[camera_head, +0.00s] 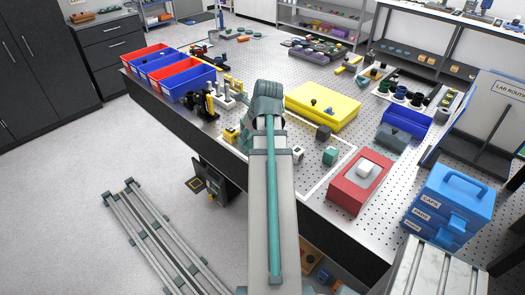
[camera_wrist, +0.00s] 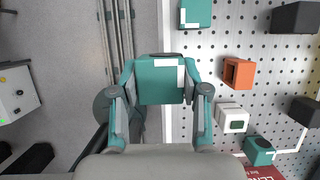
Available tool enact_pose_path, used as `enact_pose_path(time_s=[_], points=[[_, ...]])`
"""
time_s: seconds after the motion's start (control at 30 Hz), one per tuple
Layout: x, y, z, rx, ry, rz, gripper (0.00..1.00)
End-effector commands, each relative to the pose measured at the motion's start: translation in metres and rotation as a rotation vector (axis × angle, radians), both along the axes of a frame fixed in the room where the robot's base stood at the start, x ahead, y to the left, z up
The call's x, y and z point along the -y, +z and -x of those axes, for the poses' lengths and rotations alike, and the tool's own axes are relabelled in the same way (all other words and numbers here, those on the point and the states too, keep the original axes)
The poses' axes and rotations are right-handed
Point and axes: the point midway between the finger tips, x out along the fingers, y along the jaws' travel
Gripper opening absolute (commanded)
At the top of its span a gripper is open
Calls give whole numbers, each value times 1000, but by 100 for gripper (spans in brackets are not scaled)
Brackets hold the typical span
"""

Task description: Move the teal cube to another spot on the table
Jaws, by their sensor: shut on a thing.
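My gripper (camera_wrist: 159,76) is shut on a teal cube (camera_wrist: 157,88) with a white stripe, one finger on each side of it. In the wrist view the held cube overlaps the table edge, with floor showing to its left; its height is unclear. A second teal block (camera_wrist: 190,14) with a white corner mark lies on the perforated table just beyond it. A third teal block (camera_wrist: 259,150) with a dark face sits at lower right; a teal block also shows in the head view (camera_head: 330,156). In the head view my arm hides the gripper and held cube.
An orange block (camera_wrist: 238,72), a white block (camera_wrist: 232,119) and dark blocks (camera_wrist: 295,17) stand to the right. A red box (camera_head: 352,190), yellow case (camera_head: 325,106) and blue cases (camera_head: 449,205) occupy the table. Some perforated surface between them is bare.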

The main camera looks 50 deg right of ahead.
Motion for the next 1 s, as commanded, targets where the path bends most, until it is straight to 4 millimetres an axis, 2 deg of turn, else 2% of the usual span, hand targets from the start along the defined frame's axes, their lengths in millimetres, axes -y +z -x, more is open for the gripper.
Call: enact_pose_path(time_s=[0.2,0.37,0.67,0.9,1.0], points=[[20,-32,18,-2,-1,-3,0],[30,-47,26,0,0,-1,0],[37,-59,32,0,0,-1,0],[36,-84,32,-1,2,-2,0],[36,-89,32,0,1,-1,0]])
